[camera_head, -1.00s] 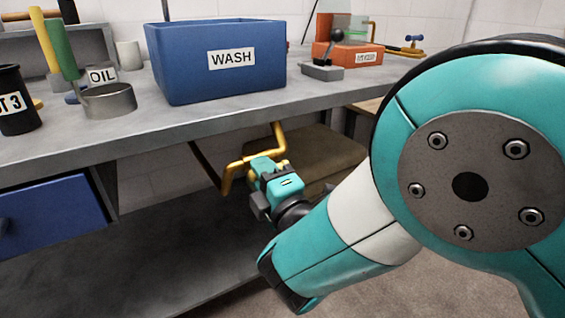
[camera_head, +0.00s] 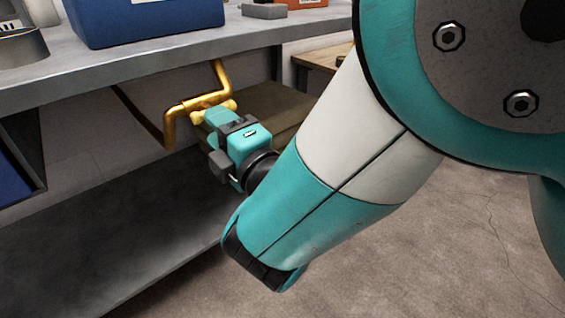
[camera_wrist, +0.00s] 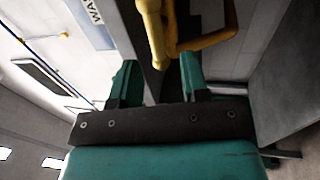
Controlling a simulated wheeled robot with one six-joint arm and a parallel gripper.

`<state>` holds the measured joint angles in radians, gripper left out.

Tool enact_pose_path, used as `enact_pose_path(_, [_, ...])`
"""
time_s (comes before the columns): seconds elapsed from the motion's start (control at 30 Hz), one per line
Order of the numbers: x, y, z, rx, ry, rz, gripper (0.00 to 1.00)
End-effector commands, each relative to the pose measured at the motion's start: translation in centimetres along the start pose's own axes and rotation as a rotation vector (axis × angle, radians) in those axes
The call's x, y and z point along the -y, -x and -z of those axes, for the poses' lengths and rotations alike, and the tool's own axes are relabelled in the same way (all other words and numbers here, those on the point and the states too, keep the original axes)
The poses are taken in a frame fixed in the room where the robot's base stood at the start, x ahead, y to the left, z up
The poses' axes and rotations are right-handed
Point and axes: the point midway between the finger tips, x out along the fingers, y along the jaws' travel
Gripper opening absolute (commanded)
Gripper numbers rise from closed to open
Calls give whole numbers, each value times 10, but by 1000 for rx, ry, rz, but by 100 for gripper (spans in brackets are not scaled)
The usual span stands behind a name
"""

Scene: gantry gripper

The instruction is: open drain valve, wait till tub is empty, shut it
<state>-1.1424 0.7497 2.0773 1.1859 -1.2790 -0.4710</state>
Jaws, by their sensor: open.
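The blue tub (camera_head: 140,22) stands on the bench, cut off by the top of the head view. Part of its WASH label (camera_wrist: 92,12) shows in the wrist view. A brass drain pipe (camera_head: 170,128) bends down below the bench. A brass piece at the pipe, perhaps the valve handle (camera_wrist: 153,32), shows in the wrist view just beyond my fingers. My gripper (camera_head: 212,116) is at this brass work under the bench edge. Its two fingers are apart in the wrist view (camera_wrist: 160,78). I cannot tell whether they touch the brass, or how the valve is set. The water inside the tub is hidden.
The grey bench edge (camera_head: 120,75) runs just above my gripper. A metal dish (camera_head: 22,48) stands at the left. Concrete floor is open at the right.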

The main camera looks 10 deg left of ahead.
Motion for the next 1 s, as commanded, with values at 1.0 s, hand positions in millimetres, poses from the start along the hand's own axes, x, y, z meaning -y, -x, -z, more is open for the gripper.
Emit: enact_pose_path(1.0, [0,131,0,-2,-1,0,42])
